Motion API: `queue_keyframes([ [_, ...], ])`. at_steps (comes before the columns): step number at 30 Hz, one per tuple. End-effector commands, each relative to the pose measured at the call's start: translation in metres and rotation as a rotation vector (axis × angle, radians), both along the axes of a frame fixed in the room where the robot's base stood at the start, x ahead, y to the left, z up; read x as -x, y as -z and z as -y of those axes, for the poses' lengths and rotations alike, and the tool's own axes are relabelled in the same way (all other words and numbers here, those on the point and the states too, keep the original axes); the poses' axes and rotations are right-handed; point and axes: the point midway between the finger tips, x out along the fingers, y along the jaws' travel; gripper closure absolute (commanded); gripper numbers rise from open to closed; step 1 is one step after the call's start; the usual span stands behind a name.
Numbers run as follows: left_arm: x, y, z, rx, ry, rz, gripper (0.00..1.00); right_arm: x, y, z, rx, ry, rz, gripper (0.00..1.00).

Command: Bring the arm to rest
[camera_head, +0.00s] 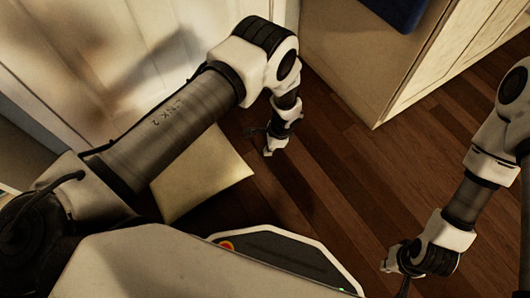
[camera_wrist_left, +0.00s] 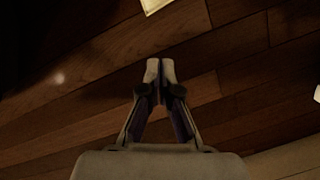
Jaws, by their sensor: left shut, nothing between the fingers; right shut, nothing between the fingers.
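My left arm comes in from the left in the head view and bends down at the elbow. Its gripper (camera_head: 268,150) hangs over the wooden floor, pointing down. In the left wrist view the two fingers of this gripper (camera_wrist_left: 159,65) are together with nothing between them. My right arm comes in from the right edge. Its gripper (camera_head: 392,266) is low at the bottom right, over the floor, shut and apart from any object; its fingertips are small and dark in the picture.
A pale door or panel (camera_head: 130,60) stands behind my left arm. A light wooden cabinet (camera_head: 370,60) with a dark blue item (camera_head: 398,8) on top is at the upper right. A cream flat surface (camera_head: 205,180) lies below my left arm. The wooden floor (camera_head: 340,180) between the grippers is clear.

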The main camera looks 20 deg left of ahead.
Motion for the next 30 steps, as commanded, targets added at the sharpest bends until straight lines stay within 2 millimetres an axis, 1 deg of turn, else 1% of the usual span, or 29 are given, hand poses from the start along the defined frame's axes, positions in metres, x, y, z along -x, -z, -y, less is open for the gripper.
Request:
queue_keyframes([
  [1,0.000,-0.007,0.001,0.000,0.001,0.000,1.00,0.000,-0.004,0.000,0.000,0.000,0.000,1.00],
  [2,-0.001,-0.008,0.002,-0.001,0.001,-0.001,1.00,0.000,-0.004,0.000,0.000,0.000,0.000,1.00],
  [10,-0.001,-0.008,0.002,0.000,0.000,0.000,1.00,0.000,-0.003,0.000,0.000,0.000,0.000,1.00],
  [12,-0.004,-0.011,0.001,0.000,-0.002,0.006,1.00,0.000,-0.003,0.000,0.000,0.000,0.000,1.00],
  [14,-0.012,-0.018,-0.006,0.001,-0.019,0.020,1.00,0.000,-0.004,0.000,0.000,0.000,0.000,1.00],
  [15,-0.012,-0.023,-0.019,-0.003,-0.042,0.015,1.00,0.000,-0.004,0.000,0.000,0.000,0.000,1.00],
  [17,0.010,-0.025,-0.039,-0.015,-0.083,-0.034,1.00,0.000,-0.004,0.000,0.000,0.000,0.000,1.00],
  [18,0.031,-0.027,-0.052,-0.012,-0.122,-0.068,1.00,0.000,-0.005,0.000,0.000,0.000,0.000,1.00],
  [20,0.072,-0.028,-0.070,0.008,-0.207,-0.107,1.00,0.000,-0.005,0.000,0.000,0.000,0.000,1.00],
  [21,0.099,-0.030,-0.077,0.028,-0.278,-0.118,1.00,0.000,-0.005,0.000,0.000,0.000,0.000,1.00],
  [23,0.136,-0.034,-0.083,0.055,-0.391,-0.122,1.00,0.000,-0.006,0.000,0.000,0.000,0.000,1.00],
  [24,0.159,-0.038,-0.085,0.070,-0.466,-0.117,1.00,0.000,-0.006,0.000,0.000,0.000,0.000,1.00],
  [26,0.189,-0.045,-0.086,0.086,-0.575,-0.103,1.00,0.000,-0.006,0.000,0.000,0.000,0.000,1.00],
  [27,0.207,-0.051,-0.086,0.089,-0.646,-0.091,1.00,0.000,-0.006,0.000,0.000,0.000,0.000,1.00],
  [30,0.247,-0.068,-0.090,0.093,-0.810,-0.044,1.00,0.000,-0.006,0.000,0.000,0.000,0.000,1.00],
])
